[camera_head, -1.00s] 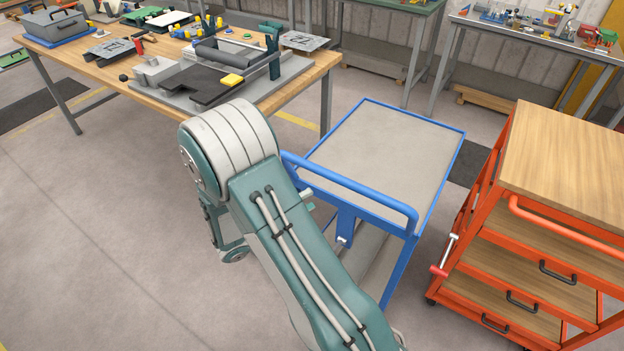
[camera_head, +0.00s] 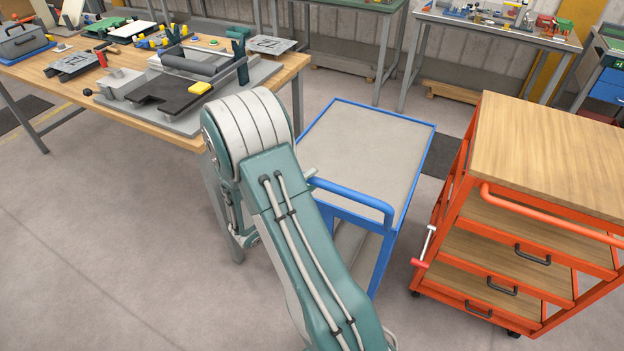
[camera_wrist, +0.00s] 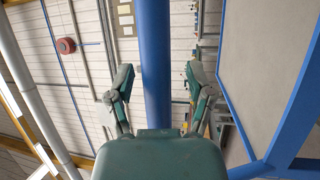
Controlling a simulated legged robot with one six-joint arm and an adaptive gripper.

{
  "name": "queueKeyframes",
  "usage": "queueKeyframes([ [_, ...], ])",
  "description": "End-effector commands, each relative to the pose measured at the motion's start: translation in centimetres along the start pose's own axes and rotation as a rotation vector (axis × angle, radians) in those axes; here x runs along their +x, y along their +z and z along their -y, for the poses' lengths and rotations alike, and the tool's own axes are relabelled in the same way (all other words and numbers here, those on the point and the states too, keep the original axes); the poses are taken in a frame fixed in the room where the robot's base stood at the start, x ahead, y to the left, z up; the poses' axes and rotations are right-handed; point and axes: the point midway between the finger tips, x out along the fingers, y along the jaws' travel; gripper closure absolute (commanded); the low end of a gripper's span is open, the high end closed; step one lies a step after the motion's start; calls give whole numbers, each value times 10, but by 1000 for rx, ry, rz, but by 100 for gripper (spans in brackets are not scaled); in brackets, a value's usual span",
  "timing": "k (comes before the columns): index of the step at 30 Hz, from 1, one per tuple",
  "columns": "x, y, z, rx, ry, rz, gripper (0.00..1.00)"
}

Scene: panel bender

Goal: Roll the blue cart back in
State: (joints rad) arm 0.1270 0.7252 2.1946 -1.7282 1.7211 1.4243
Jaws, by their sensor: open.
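The blue cart (camera_head: 370,150) has a grey top and stands in the middle of the head view, between a wooden workbench and an orange cart. Its blue push handle (camera_head: 350,195) faces me; my arm covers the handle's left part. In the wrist view my gripper (camera_wrist: 158,82) is open, its two green fingers on either side of a blue bar (camera_wrist: 154,50), with gaps on both sides. The bar appears to be the cart's handle. The cart's grey top and blue rim (camera_wrist: 238,120) show at the right there. In the head view the gripper is mostly hidden behind my arm.
The orange cart (camera_head: 500,215) with wooden shelves stands close to the right of the blue cart. The wooden workbench (camera_head: 190,137), loaded with tools, is at left. More benches (camera_head: 495,30) line the back wall. The floor at lower left is clear.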

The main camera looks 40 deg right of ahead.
Motion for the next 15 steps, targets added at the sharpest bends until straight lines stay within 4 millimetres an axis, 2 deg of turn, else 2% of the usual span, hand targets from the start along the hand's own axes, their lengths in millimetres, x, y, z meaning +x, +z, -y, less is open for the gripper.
queueKeyframes([
  [6,0,0,0,0,0,0,32],
  [7,0,0,0,0,0,0,41],
  [8,0,0,0,0,0,0,54],
  [9,0,0,0,0,0,0,72],
  [11,0,0,0,0,0,0,99],
  [15,0,0,0,-1,-1,0,100],
])
